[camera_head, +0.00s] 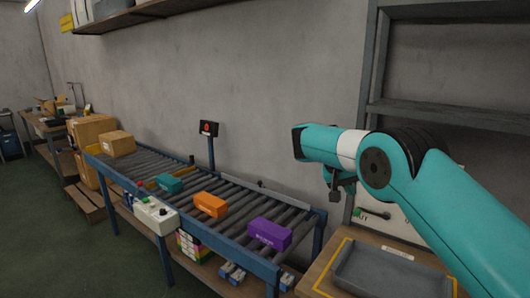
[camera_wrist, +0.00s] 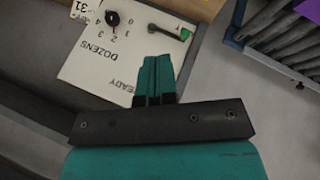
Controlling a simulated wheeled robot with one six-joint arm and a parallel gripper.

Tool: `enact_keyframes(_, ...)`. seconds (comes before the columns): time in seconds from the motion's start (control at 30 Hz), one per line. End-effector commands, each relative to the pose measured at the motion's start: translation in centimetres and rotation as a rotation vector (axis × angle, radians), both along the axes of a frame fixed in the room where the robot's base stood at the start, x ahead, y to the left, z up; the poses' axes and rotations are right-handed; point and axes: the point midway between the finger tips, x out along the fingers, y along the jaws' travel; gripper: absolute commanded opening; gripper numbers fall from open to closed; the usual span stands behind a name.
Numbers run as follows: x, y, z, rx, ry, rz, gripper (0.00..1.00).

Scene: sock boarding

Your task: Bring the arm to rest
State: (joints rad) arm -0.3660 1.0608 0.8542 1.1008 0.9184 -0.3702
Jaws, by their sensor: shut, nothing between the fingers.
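My gripper (camera_wrist: 153,80) is shut and empty in the wrist view, its teal fingers together. Behind it in that view is a white panel (camera_wrist: 95,62) with a black knob (camera_wrist: 112,18), printed numbers, the words "DOZENS" and "READY", and a green-handled lever (camera_wrist: 185,34). In the head view my gripper (camera_head: 335,195) hangs small and dark below the teal wrist, right of the conveyor's end. The panel (camera_head: 395,222) shows partly behind my arm there, against the wall. I cannot tell the exact gap between fingers and panel.
A roller conveyor (camera_head: 232,219) carries teal (camera_head: 170,183), orange (camera_head: 210,205) and purple (camera_head: 269,233) boxes and a carton (camera_head: 117,143). A grey tray (camera_head: 385,275) sits on the bench at lower right. Grey shelving (camera_head: 440,113) stands behind my arm.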

Motion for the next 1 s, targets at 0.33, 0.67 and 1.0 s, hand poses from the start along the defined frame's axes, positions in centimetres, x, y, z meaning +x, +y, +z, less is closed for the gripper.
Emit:
enact_keyframes(0.33, -2.3, 1.0, 5.1, 0.077, 0.035, 0.213, 0.0)
enact_keyframes(0.67, -16.2, 4.0, 10.0, 0.321, 0.119, 0.587, 0.0)
enact_keyframes(1.0, -38.4, 7.9, 9.1, 0.666, 0.23, 0.881, 0.0)
